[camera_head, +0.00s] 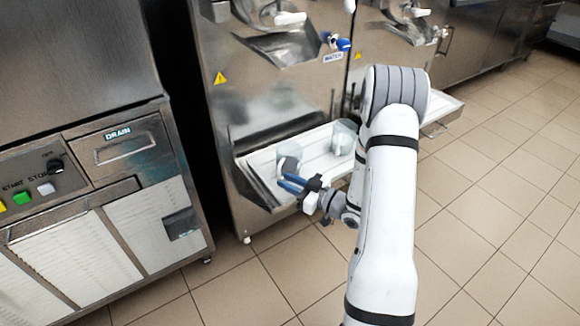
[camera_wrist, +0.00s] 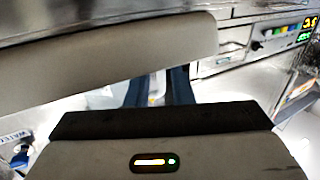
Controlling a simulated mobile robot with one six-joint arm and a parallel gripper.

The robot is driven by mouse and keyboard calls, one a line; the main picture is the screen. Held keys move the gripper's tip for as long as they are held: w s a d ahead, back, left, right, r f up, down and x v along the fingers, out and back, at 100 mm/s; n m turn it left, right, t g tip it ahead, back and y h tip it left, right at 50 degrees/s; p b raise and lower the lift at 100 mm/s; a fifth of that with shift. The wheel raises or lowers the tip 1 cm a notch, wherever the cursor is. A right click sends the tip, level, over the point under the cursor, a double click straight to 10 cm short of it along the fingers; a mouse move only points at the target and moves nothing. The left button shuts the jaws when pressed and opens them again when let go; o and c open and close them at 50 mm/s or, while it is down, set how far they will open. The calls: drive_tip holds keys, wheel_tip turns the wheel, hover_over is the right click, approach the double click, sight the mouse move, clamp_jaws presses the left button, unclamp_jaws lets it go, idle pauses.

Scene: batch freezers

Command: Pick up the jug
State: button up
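Two see-through vessels stand on the white drip shelf (camera_head: 316,158) of the middle machine. One, a clear, greyish jug (camera_head: 288,161), is at the shelf's left part, close in front of my gripper (camera_head: 290,183). The other clear vessel (camera_head: 344,137) stands further right, partly behind my arm. My gripper's blue fingers point left at the near jug's lower part; whether they touch it is unclear. In the wrist view the fingers (camera_wrist: 158,88) are apart, with a narrow light gap between them. No jug can be made out clearly there.
The shelf juts from a steel machine (camera_head: 265,85) with a spout above it. A machine with a DRAIN drawer (camera_head: 125,143) stands at the left, and more steel machines stand at the right. The tiled floor (camera_head: 490,210) is clear at the right.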

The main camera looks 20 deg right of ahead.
drive_tip(key=x, duration=0.5)
drive_tip(key=shift+w+a+r+b, duration=0.1)
drive_tip(key=shift+w+r+b, duration=0.05)
drive_tip(key=shift+r+b, duration=0.15)
clamp_jaws()
